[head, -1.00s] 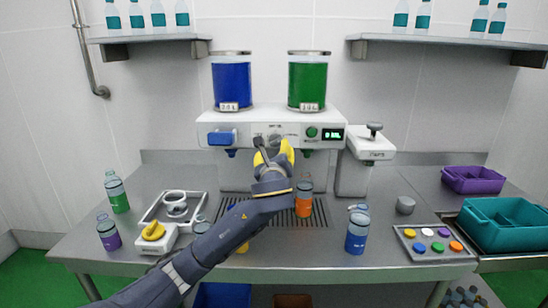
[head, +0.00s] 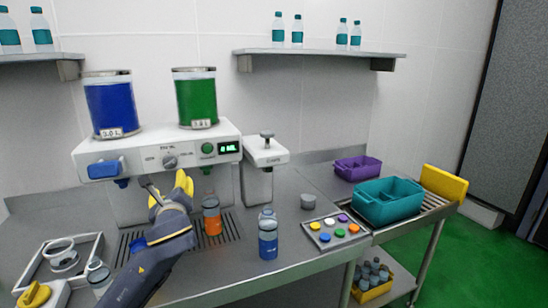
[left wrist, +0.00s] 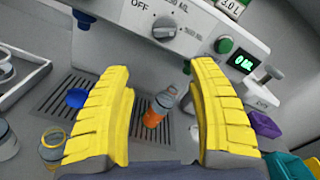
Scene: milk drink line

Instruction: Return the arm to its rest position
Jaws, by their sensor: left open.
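My left gripper (head: 170,188) is in front of the white dispensing machine (head: 160,158), below its dial. In the left wrist view its two yellow fingers (left wrist: 160,115) are spread apart with nothing gripped between them. An orange-filled bottle (head: 212,215) stands upright on the drip grate, just right of the gripper and apart from it. That bottle also shows beyond the fingers in the left wrist view (left wrist: 158,107). My right gripper is not in either view.
A blue-filled bottle (head: 268,234) stands on the counter to the right. A grey cup (head: 308,201), a tray of coloured caps (head: 335,236), a teal crate (head: 388,202) and a purple crate (head: 357,168) lie further right. A white tray (head: 60,268) is at the left.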

